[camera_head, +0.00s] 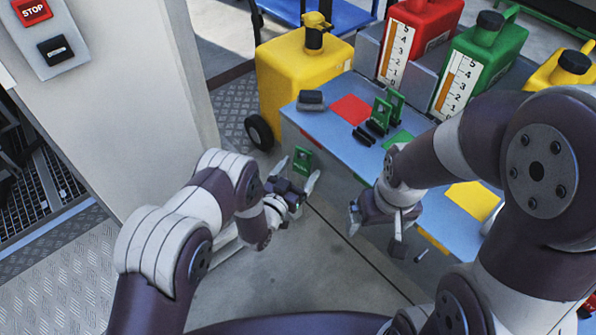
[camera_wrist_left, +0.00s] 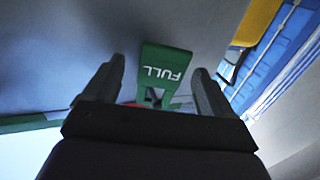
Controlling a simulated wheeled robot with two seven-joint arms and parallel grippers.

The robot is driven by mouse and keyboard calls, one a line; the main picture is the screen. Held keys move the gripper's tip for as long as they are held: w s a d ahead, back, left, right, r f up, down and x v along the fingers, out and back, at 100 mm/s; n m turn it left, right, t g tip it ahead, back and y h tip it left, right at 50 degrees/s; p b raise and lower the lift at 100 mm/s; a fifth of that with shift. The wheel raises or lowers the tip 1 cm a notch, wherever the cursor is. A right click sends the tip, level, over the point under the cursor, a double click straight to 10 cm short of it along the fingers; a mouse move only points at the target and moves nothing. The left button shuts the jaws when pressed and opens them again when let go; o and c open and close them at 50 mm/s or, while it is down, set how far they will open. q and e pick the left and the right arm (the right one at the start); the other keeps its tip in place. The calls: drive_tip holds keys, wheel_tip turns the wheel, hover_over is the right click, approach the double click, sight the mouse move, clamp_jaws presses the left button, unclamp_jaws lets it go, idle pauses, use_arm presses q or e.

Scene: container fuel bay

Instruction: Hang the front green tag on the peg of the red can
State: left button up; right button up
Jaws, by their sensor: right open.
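A green tag (camera_head: 302,160) is at my left gripper (camera_head: 294,182), off the front left of the bench. In the left wrist view the tag (camera_wrist_left: 163,72) sits between the two fingers (camera_wrist_left: 157,80), its word FULL upside down. My left gripper appears shut on it, though the grip itself is hidden. Two more green tags (camera_head: 382,112) stand in black holders on the bench. The red can (camera_head: 428,22) stands at the back of the bench; its peg is not clear to see. My right gripper (camera_head: 376,234) is open and empty before the bench front.
The blue bench (camera_head: 340,118) carries a red patch (camera_head: 351,108), a green patch and a yellow patch (camera_head: 472,199). A green can (camera_head: 485,58) stands right of the red can. A yellow can (camera_head: 300,75) stands left of the bench. A white wall is at left. Floor before the bench is clear.

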use_arm(q)
drive_tip(key=p+v, duration=0.4)
drive_tip(key=v, duration=0.8)
drive_tip(key=s+a+f+g+y, duration=0.35)
drive_tip(key=f+g, duration=0.25)
drive_tip(key=f, duration=0.4)
drive_tip(key=s+a+r+n+g+y, duration=0.3)
drive_tip(key=s+a+r+g+y, duration=0.3)
drive_tip(key=a+r+g, duration=0.2)
drive_tip(key=s+a+r+n+g, duration=0.1)
drive_tip(key=s+a+r, duration=0.15)
drive_tip(key=r, duration=0.45)
drive_tip(key=s+a+r+n+g, duration=0.1)
drive_tip(key=s+a+r+n, duration=0.1)
drive_tip(key=s+r, duration=0.35)
drive_tip(key=w+r+t+p, duration=0.1)
drive_tip(key=w+r+p, duration=0.1)
drive_tip(key=r+p, duration=1.5)
drive_tip(key=w+r+t+p, duration=0.1)
drive_tip(key=r+p, duration=1.7)
drive_tip(key=r, duration=0.7)
drive_tip(key=shift+w+a+r+n, duration=0.3)
drive_tip(key=shift+w+a+r, duration=0.05)
drive_tip(key=shift+w+a, duration=0.05)
